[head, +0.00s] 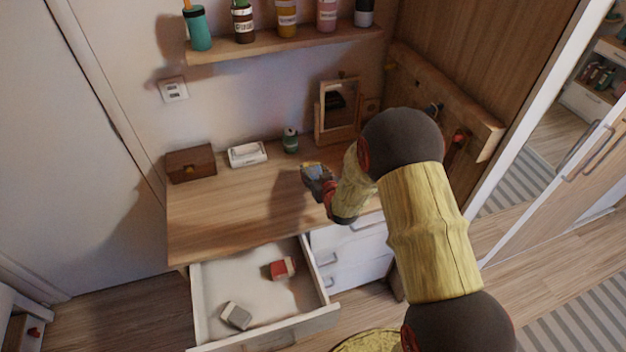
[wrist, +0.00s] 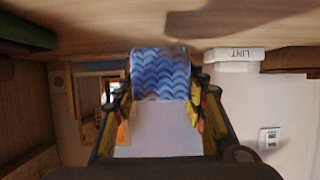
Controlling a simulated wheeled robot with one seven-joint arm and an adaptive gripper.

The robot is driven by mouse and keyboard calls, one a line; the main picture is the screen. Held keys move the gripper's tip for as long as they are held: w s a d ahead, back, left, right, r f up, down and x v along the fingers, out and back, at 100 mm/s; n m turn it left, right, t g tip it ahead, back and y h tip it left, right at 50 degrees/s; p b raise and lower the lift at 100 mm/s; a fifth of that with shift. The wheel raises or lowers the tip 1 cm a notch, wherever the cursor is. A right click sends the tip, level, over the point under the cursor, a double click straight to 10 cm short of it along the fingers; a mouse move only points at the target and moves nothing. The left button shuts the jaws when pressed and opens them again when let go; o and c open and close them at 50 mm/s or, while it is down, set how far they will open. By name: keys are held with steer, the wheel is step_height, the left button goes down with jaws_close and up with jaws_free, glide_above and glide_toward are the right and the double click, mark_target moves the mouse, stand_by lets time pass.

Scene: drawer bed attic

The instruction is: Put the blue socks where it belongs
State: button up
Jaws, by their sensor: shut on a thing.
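On the desk (head: 225,215) stand a brown box (head: 191,163), a white tissue-like box (head: 247,154), a small green bottle (head: 290,140) and a mirror (head: 338,102). A shelf (head: 285,42) with several bottles hangs above. Closed white drawers (head: 352,262) are right of the open drawer.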

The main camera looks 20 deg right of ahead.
steer(key=shift+w+f, duration=0.25)
steer(key=shift+f, duration=0.1)
steer(key=shift+w+f+b, duration=0.15)
steer(key=shift+f+b, duration=0.3)
steer(key=shift+f, duration=1.1)
steer(key=shift+f, duration=0.15)
steer(key=o, duration=1.2)
steer(key=shift+c, duration=0.2)
